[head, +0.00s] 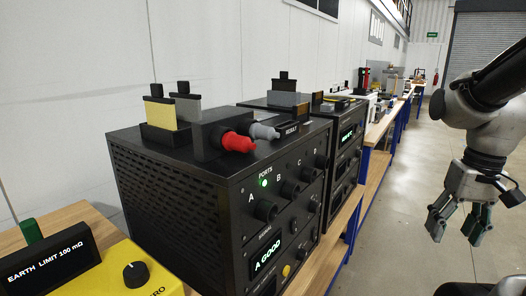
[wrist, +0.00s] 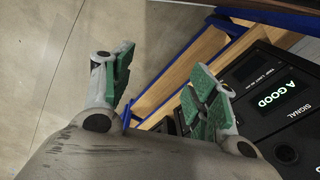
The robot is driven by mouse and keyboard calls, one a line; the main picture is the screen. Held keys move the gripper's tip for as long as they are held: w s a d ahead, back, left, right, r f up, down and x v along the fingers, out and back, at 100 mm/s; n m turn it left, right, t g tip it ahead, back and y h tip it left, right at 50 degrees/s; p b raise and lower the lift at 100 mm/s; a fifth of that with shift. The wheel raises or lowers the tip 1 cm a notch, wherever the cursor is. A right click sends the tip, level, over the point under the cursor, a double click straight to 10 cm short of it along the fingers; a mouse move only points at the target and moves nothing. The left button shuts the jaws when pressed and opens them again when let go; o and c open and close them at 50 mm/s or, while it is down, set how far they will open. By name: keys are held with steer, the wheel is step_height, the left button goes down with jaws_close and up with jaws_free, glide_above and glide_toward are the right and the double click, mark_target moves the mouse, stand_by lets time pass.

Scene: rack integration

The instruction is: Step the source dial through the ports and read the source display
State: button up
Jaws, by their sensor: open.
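The source unit is a black box (head: 165,185) on the wooden bench, with a row of ports marked A, B, C and more on its front. A green light (head: 264,183) glows beside port A. The source display (head: 267,256) reads "A GOOD", and it also shows in the wrist view (wrist: 276,95). A round black knob (wrist: 286,154) sits below the word SIGNAL in the wrist view; I cannot tell whether it is the source dial. My gripper (head: 459,226) is open and empty, out over the aisle to the right of the unit, touching nothing.
A second black unit (head: 348,128) with a lit green display stands behind the first. Red and grey connectors (head: 238,143) lie on top of the source unit. A yellow meter (head: 118,275) reading "EARTH LIMIT 100 mΩ" is at front left. The aisle floor (head: 400,210) is clear.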

steer(key=s+a+r+n+t, duration=0.1)
steer(key=a+r+n+t, duration=0.1)
steer(key=r, duration=0.5)
steer(key=shift+a+t, duration=0.5)
steer(key=shift+t, duration=0.5)
